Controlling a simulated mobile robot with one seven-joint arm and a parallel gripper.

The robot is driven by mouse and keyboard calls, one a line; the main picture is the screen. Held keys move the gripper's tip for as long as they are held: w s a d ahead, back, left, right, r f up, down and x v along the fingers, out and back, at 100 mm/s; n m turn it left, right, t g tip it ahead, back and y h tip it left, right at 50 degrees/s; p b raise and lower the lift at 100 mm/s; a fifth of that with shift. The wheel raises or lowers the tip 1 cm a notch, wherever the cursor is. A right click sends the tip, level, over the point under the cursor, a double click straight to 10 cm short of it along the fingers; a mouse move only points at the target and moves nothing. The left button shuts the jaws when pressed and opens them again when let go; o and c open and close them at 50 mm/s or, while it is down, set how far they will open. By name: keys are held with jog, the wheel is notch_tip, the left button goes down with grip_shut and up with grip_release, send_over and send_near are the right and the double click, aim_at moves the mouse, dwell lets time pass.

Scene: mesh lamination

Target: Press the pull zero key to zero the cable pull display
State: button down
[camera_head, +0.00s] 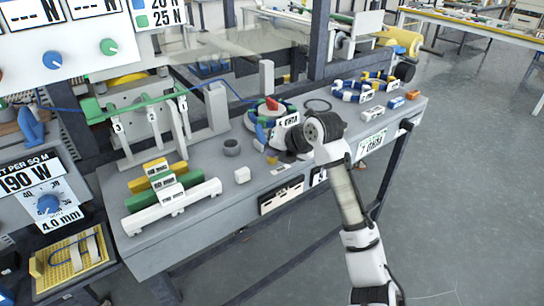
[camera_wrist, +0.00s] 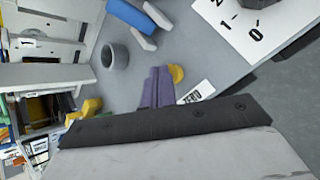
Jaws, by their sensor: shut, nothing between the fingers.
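A white display panel (camera_head: 75,35) stands at the upper left of the head view, with two dashed readouts in N. Below the readouts are a round blue key (camera_head: 52,60) and a round green key (camera_head: 108,46); a red one is cut off at the left edge. Their labels are not legible, so I cannot tell which is the pull zero key. My gripper is shut and empty; its slim purple-grey fingers (camera_wrist: 159,72) show above the bench in the wrist view.
A knob box (camera_head: 45,200) is at left. Open floor (camera_head: 470,200) lies at right.

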aim_at(275, 160)
jog(key=shift+r+p, duration=0.35)
jog(key=shift+r, duration=0.55)
jog(key=shift+r+p, duration=1.3)
jog(key=shift+r, duration=1.25)
